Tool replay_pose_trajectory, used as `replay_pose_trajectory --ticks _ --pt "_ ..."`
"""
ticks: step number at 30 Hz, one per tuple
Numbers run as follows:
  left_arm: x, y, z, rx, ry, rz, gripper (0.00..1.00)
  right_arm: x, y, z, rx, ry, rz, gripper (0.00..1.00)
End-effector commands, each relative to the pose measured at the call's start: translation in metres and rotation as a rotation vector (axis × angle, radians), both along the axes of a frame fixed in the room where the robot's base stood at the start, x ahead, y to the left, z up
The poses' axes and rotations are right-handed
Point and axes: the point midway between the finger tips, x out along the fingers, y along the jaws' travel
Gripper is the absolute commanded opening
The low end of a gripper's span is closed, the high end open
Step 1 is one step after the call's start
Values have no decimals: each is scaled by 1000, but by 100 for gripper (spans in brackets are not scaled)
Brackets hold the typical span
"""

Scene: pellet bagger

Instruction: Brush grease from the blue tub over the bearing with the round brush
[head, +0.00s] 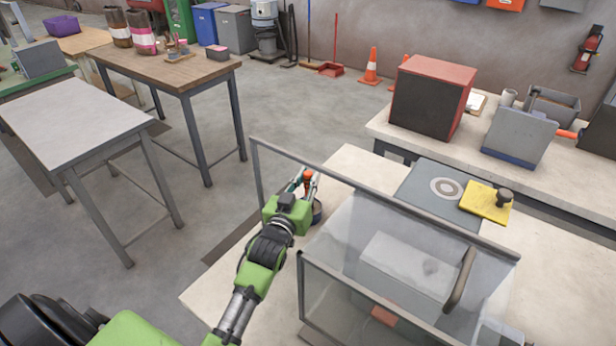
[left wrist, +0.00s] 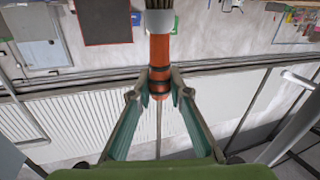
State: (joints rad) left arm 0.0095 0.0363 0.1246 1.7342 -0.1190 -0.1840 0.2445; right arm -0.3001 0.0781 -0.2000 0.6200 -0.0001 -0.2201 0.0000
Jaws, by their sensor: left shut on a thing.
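My left gripper (head: 306,187) is over the pale bench, at the end of the green arm. It is shut on the round brush (head: 307,175), whose orange handle shows between the fingers. In the left wrist view the gripper (left wrist: 159,92) pinches the orange handle of the brush (left wrist: 160,52); a pale collar and bristles are cut off by the top edge. A round dark-rimmed object (head: 317,211) sits partly hidden behind the gripper; I cannot tell whether it is the tub or the bearing. No blue tub is clearly visible. My right gripper is not in view.
A clear-panelled guard (head: 385,200) with a metal frame stands on the bench right beside the left arm. Open floor (head: 225,225) lies left.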

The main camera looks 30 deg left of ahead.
Motion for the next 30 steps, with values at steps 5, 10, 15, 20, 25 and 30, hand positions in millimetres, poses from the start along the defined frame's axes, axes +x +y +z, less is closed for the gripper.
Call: replay_pose_trajectory --ticks 5,10,15,20,25,30 --pt "0 0 20 0 -3 0 0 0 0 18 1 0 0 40" --pt "0 0 34 0 -4 -1 0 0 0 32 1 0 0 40" --pt "0 0 48 0 -5 -1 0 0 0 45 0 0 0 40" --pt "0 0 61 0 -5 -1 0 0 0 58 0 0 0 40" --pt "0 0 69 1 -5 0 0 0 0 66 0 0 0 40" --pt "0 0 68 1 -5 -1 0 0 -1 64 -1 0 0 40"
